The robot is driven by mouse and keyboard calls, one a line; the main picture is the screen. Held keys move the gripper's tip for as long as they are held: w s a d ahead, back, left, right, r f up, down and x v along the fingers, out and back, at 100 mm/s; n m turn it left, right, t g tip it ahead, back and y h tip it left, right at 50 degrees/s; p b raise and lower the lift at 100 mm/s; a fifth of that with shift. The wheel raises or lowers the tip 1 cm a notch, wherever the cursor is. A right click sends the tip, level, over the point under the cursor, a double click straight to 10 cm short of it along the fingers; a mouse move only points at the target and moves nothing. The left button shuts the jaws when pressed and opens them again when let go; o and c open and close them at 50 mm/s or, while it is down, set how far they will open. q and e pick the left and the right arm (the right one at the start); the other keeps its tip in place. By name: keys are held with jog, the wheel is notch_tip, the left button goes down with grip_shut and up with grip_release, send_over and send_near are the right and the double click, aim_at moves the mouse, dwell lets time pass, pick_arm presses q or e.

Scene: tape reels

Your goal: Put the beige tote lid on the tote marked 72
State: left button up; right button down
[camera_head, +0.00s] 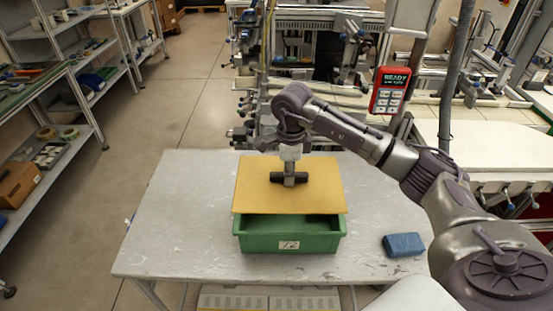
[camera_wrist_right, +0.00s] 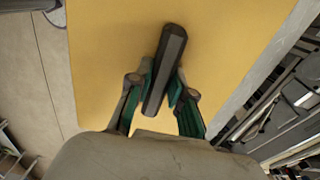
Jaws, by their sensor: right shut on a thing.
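The beige tote lid (camera_head: 255,196) is a flat yellowish-tan panel with a dark bar handle (camera_head: 302,178) on top. My right gripper (camera_head: 289,179) comes down from above and is shut on that handle. In the right wrist view the fingers of my right gripper (camera_wrist_right: 160,98) sit on both sides of the handle (camera_wrist_right: 168,60), over the lid (camera_wrist_right: 230,50). The green tote marked 72 (camera_head: 262,243) stands on the table under the lid. The lid hides most of its opening; a dark gap shows at the near side. I cannot tell whether the lid touches the rim. My left gripper is out of view.
The grey table (camera_head: 180,225) is bare to the left of the tote. A blue sponge-like block (camera_head: 403,245) lies to the right. A red device reading READY (camera_head: 389,90) hangs behind. Shelves (camera_head: 50,130) stand at the far left.

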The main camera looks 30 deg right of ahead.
jog(key=shift+w, duration=0.25)
jog(key=shift+s+f+b, duration=0.35)
jog(key=shift+s+b, duration=0.1)
jog(key=shift+s, duration=0.35)
jog(key=shift+f+b, duration=0.5)
jog(key=shift+f, duration=0.35)
jog(key=shift+w+f+b, duration=0.15)
jog(key=shift+f+b, duration=0.6)
jog(key=shift+f, duration=0.4)
jog(key=shift+w+f+b, duration=0.1)
jog(key=shift+f+b, duration=0.65)
jog(key=shift+f, duration=0.35)
jog(key=c, duration=1)
grip_release()
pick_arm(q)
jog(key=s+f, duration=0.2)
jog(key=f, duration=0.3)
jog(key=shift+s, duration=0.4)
